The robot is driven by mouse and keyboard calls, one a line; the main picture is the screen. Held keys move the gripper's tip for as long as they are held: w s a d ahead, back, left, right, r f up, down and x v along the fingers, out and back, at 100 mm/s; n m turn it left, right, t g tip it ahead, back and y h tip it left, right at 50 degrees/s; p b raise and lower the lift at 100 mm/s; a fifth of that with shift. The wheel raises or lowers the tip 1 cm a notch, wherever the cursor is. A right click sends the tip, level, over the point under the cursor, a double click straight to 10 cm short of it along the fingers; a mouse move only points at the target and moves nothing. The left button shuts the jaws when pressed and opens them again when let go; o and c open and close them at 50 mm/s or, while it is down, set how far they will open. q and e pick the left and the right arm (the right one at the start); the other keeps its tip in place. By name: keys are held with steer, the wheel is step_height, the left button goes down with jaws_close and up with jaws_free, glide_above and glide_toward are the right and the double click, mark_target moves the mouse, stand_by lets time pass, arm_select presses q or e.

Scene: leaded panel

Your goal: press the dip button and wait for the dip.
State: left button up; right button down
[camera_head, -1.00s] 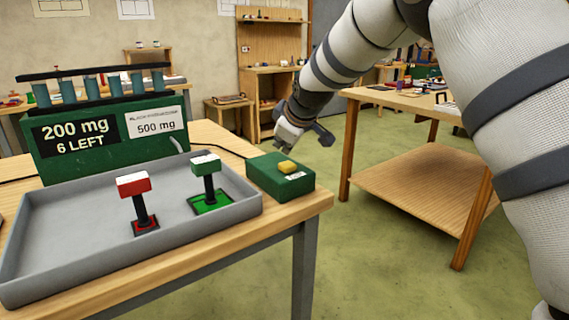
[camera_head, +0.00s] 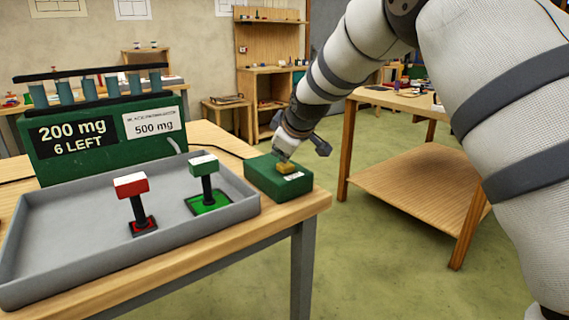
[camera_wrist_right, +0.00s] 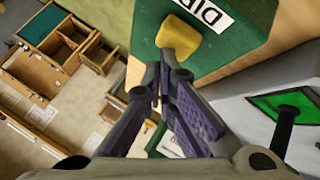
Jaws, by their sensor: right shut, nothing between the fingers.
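The dip button is a yellow cap (camera_head: 286,168) on a green box (camera_head: 270,184) at the right end of the near table. In the right wrist view the yellow cap (camera_wrist_right: 180,38) lies just beyond my fingertips, beside a white "DIP" label (camera_wrist_right: 205,12). My right gripper (camera_head: 284,155) is shut and empty, pointing down with its tips at the yellow cap; whether they touch it I cannot tell for sure. In the right wrist view the gripper (camera_wrist_right: 165,62) shows its fingers together. My left gripper is not in view.
A grey tray (camera_head: 70,272) beside the box holds a red-topped stand (camera_head: 132,184) and a green-topped stand (camera_head: 204,166). Behind it, a green machine (camera_head: 70,168) reads "200 mg, 6 LEFT" and "500 mg", with several tubes above. Another wooden table (camera_head: 400,185) stands at right.

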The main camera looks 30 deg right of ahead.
mark_target(282, 165)
steer(key=shift+f, duration=0.15)
stand_by(0.5)
steer(key=shift+f, duration=0.3)
steer(key=shift+r, duration=0.45)
arm_select(q)
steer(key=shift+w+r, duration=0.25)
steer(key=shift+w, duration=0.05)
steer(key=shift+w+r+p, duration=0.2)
steer(key=shift+p, duration=0.15)
arm_select(e)
steer(key=shift+r, duration=2.95)
steer(key=shift+f, duration=0.1)
